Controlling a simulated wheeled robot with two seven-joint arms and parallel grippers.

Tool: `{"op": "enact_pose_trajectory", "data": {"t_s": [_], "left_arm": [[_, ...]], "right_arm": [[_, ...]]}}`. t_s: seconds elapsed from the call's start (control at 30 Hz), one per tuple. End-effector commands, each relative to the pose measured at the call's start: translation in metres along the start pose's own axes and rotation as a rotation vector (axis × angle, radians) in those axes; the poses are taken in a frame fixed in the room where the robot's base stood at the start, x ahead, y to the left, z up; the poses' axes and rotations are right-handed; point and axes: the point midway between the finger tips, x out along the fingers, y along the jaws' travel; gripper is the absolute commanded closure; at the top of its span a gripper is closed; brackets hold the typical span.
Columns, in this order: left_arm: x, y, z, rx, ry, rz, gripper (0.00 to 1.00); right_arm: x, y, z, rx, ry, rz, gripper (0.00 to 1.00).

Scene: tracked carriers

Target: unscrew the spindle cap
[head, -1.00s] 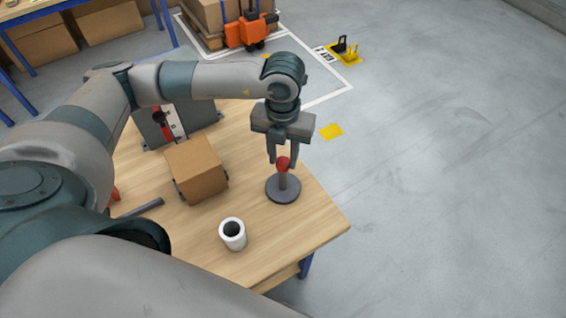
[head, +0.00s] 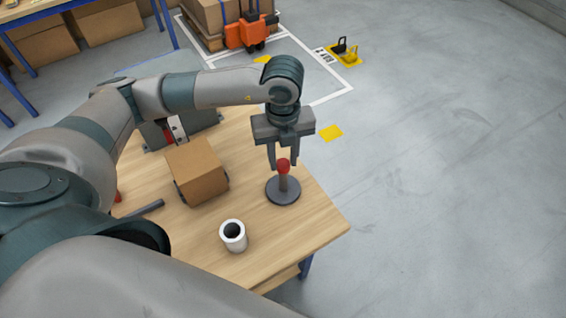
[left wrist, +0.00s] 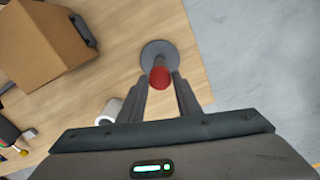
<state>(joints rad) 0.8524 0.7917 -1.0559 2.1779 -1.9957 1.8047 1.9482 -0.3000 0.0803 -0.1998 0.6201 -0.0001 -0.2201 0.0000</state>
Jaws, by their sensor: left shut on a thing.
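The spindle is a short post on a dark round base (head: 283,190) near the table's right edge, with a red cap (head: 283,166) on top. My left gripper (head: 283,164) points down over the spindle, shut on the red cap. The left wrist view shows the red cap (left wrist: 159,77) between the fingertips (left wrist: 163,76), above the grey disc base (left wrist: 158,53). The spindle stands upright. My right gripper is not in view.
A cardboard box (head: 198,172) stands left of the spindle. A white cup-like cylinder (head: 233,235) stands nearer the table's front edge. A grey case (head: 178,129) is at the back of the wooden table (head: 270,238).

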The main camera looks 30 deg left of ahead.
Motion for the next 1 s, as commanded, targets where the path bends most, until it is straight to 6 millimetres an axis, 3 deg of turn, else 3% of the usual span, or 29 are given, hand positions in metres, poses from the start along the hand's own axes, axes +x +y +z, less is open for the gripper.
{"op": "enact_pose_trajectory", "data": {"t_s": [0.33, 0.8, 1.0], "left_arm": [[-0.001, 0.001, -0.001, -0.375, 0.001, 0.004, 0.85], [0.000, 0.001, 0.000, -0.441, 0.000, 0.003, 0.85], [-0.002, 0.001, -0.001, -0.593, 0.002, 0.005, 0.85]], "right_arm": [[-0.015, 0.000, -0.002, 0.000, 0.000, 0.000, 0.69], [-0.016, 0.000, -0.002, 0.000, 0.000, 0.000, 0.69], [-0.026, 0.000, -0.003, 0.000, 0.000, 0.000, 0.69]]}}
